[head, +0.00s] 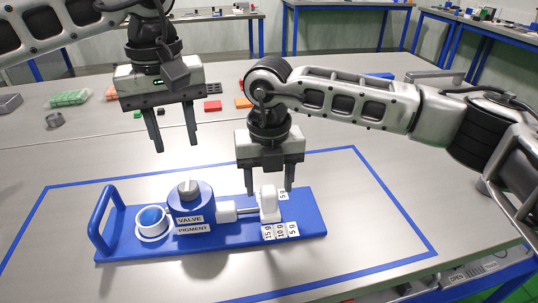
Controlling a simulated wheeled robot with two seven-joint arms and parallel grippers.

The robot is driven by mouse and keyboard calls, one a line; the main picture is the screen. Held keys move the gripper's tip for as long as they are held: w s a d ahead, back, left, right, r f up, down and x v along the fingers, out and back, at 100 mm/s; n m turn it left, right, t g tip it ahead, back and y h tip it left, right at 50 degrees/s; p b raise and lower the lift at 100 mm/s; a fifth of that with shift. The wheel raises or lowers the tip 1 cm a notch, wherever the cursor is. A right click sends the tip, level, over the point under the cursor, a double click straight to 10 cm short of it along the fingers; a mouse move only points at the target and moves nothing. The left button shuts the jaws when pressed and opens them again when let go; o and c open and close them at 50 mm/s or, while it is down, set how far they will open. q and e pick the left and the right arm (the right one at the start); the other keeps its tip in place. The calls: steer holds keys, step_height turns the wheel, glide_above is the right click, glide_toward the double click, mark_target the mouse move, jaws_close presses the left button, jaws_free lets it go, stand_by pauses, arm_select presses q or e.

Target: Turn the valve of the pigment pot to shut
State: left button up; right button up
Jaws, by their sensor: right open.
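The pigment pot (192,205) is a blue cylinder labelled VALVE and PIGMENT, standing on a blue board (215,245). A pale knob (188,189) sits on its top; I cannot tell whether it stands at open or shut. A white barrel and a thin rod run right from the pot to a white upright block (269,205). My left gripper (174,148) is open and empty, above and behind the pot. My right gripper (270,191) is open, with its fingers either side of the white block's top in the picture; contact cannot be told.
A white cup (152,222) with blue inside stands left of the pot, beside a blue handle (103,216). Small weight labels (281,232) read 15 g, 10 g and 5 g. Blue tape (395,207) outlines the work area; its right side is clear. Coloured parts (212,105) lie behind.

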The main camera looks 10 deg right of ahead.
steer(key=shift+f, duration=2)
steer(key=shift+c, duration=0.3)
